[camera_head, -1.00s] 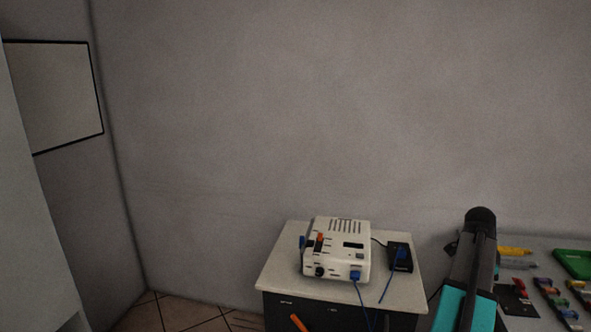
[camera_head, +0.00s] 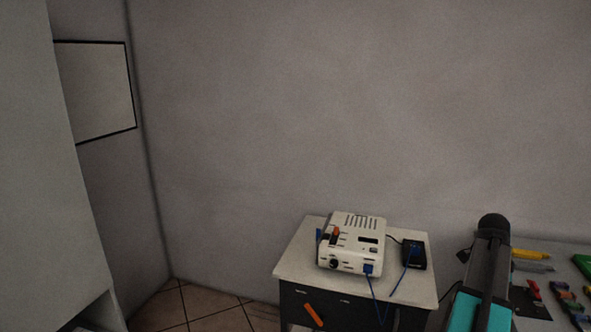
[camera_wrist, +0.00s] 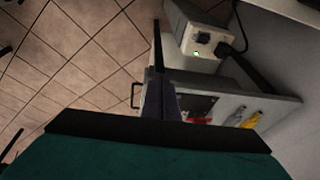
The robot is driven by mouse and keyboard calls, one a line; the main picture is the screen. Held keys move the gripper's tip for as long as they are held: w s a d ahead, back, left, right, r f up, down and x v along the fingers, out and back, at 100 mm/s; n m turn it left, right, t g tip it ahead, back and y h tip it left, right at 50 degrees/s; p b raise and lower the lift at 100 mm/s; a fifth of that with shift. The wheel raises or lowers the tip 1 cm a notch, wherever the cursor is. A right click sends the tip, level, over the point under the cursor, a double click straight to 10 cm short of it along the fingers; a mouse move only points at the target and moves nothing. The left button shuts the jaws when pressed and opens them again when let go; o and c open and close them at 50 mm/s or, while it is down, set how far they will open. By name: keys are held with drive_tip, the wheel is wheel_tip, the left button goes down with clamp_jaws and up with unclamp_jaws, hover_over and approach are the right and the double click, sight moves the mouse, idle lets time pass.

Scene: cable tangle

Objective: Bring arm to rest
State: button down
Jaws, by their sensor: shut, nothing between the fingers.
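My arm (camera_head: 485,275), teal and black, rises at the lower right in the head view, in front of the right-hand tabletop. My gripper (camera_wrist: 157,45) shows in the wrist view as dark narrow fingers pointing up the picture. It is shut and empty, with tiled floor and the side of a grey work surface behind it. The gripper's end cannot be made out in the head view.
A small cabinet (camera_head: 299,263) carries a white device (camera_head: 353,243), a black box (camera_head: 414,254) and blue cables. A tabletop with coloured parts (camera_head: 560,300) lies at right. The wrist view shows a white socket box (camera_wrist: 203,42) and tiled floor (camera_wrist: 85,50).

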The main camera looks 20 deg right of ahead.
drive_tip(key=w+a+f+n+g+y, duration=0.1)
drive_tip(key=w+a+f+n, duration=0.1)
drive_tip(key=w+a+f, duration=0.7)
drive_tip(key=w+a+f+n+y, duration=0.1)
drive_tip(key=w+a+f+n, duration=0.2)
drive_tip(key=w+a+f, duration=0.6)
drive_tip(key=s+a+f+n+g, duration=0.1)
drive_tip(key=a+f+n, duration=0.1)
drive_tip(key=a+f, duration=0.7)
drive_tip(key=s+a+f+n+g, duration=0.1)
drive_tip(key=s+a+f+n, duration=0.15)
drive_tip(key=a+f, duration=0.75)
drive_tip(key=s+a+f+n, duration=0.5)
drive_tip(key=s+a+n, duration=0.3)
drive_tip(key=a, duration=0.5)
drive_tip(key=s+a+f+n+g+y, duration=0.1)
drive_tip(key=s+a+f+n, duration=0.4)
drive_tip(key=s+a+n, duration=0.3)
drive_tip(key=shift+s+a+n, duration=0.35)
drive_tip(key=shift+s+a, duration=1.1)
drive_tip(key=shift+a, duration=1.4)
